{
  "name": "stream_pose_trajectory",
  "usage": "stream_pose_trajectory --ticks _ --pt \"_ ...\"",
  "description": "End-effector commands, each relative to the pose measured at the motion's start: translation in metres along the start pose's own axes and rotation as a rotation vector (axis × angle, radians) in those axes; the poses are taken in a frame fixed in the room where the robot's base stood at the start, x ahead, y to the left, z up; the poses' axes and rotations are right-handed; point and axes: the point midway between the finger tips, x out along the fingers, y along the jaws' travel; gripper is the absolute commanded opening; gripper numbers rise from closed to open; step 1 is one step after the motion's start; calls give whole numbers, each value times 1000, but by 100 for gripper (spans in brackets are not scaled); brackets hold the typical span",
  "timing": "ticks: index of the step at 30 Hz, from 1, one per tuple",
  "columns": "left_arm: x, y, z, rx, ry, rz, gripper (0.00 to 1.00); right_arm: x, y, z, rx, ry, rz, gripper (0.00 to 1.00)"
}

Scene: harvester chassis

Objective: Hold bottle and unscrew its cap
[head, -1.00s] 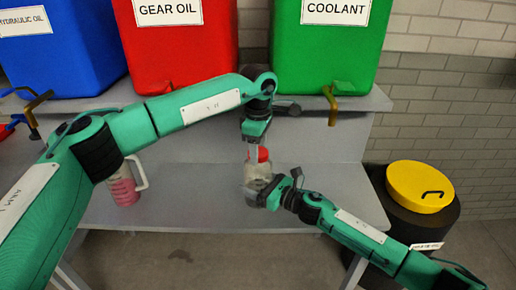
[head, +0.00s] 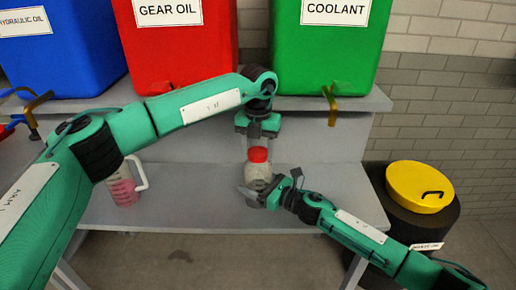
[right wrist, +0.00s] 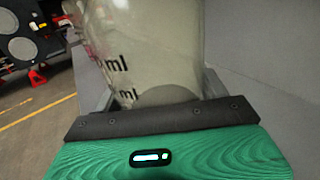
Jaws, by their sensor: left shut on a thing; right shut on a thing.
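A pale, see-through bottle (head: 259,172) with a red cap (head: 258,154) stands upright over the lower grey shelf. My right gripper (head: 255,192) comes in from the right and is shut on the lower part of the bottle. In the right wrist view the bottle (right wrist: 155,45) with its "ml" marks fills the space above the gripper (right wrist: 160,100). My left gripper (head: 258,142) reaches down from above and is shut on the red cap. The bottle's far side and base are hidden.
A jug (head: 123,187) with pink liquid stands on the lower shelf (head: 200,205) at the left. Blue, red and green tanks (head: 330,45) with taps stand on the upper shelf. A black drum with a yellow lid (head: 419,187) is at the right.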

Motion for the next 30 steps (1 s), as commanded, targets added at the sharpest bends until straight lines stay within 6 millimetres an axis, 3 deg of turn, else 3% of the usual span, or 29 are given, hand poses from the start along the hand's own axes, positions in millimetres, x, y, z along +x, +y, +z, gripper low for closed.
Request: stream_pose_trajectory --ticks 16,30 --pt "-1 1 1 -832 -1 0 23 0 1 0 -1 0 2 10" --pt "-1 1 1 -891 -2 0 23 0 1 0 -1 0 1 10"
